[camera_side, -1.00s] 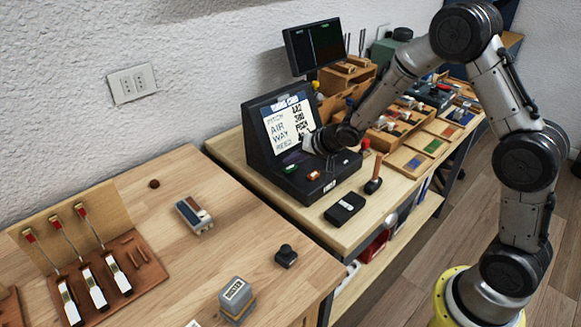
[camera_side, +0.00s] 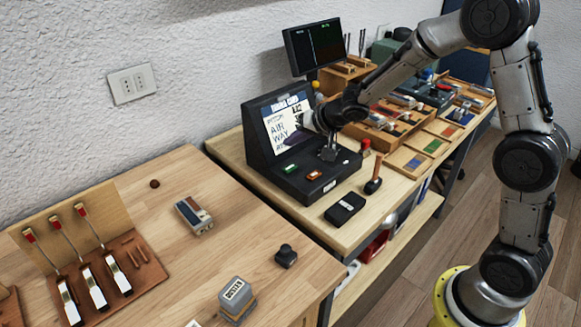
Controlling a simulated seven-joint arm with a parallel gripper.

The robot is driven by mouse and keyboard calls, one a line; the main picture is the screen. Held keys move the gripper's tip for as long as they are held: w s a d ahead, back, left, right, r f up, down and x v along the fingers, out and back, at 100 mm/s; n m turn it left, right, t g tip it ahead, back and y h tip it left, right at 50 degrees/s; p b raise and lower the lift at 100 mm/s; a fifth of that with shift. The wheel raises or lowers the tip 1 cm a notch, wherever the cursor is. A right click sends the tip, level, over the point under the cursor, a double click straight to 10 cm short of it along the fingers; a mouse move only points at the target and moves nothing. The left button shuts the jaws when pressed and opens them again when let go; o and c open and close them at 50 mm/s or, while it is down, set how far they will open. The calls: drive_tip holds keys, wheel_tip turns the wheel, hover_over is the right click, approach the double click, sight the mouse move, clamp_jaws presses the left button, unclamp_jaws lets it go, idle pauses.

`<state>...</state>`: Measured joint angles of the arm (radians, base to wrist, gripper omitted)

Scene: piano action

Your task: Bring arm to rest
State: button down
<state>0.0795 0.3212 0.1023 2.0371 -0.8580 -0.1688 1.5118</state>
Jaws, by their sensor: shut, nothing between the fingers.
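My gripper (camera_side: 327,152) is shut and empty. It points down over the sloped panel of the black console, close to its buttons; I cannot tell whether it touches the panel. The black console (camera_side: 256,150) stands on the middle bench and has a lit screen (camera_side: 283,125) with large lettering, partly hidden by my wrist. A green button (camera_side: 291,168) and an orange button (camera_side: 314,175) show on its panel. My arm reaches in from the right.
A dark monitor (camera_side: 314,47) stands behind the console. Wooden trays (camera_side: 408,160) line the bench at the back right. The left bench (camera_side: 150,250) holds piano-action parts, with bare wood between them.

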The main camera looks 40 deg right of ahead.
drive_tip(key=s+r+t, duration=0.2)
drive_tip(key=s+r, duration=0.2)
drive_tip(key=r, duration=0.9)
drive_tip(key=s+d+r+h, duration=0.1)
drive_tip(key=s+r+h, duration=0.1)
drive_tip(key=s+r, duration=0.55)
drive_tip(key=s+a+f+n+g, duration=0.1)
drive_tip(key=s+f+n, duration=0.3)
drive_tip(key=s, duration=0.8)
drive_tip(key=s+a+f+n+g+y, duration=0.1)
drive_tip(key=s+f+n+g, duration=0.2)
drive_tip(key=s, duration=0.9)
wheel_tip(320, 180, down, 4)
drive_tip(key=shift+s+a+r+n+g, duration=0.15)
drive_tip(key=shift+r+n+g, duration=0.2)
drive_tip(key=shift+g, duration=0.45)
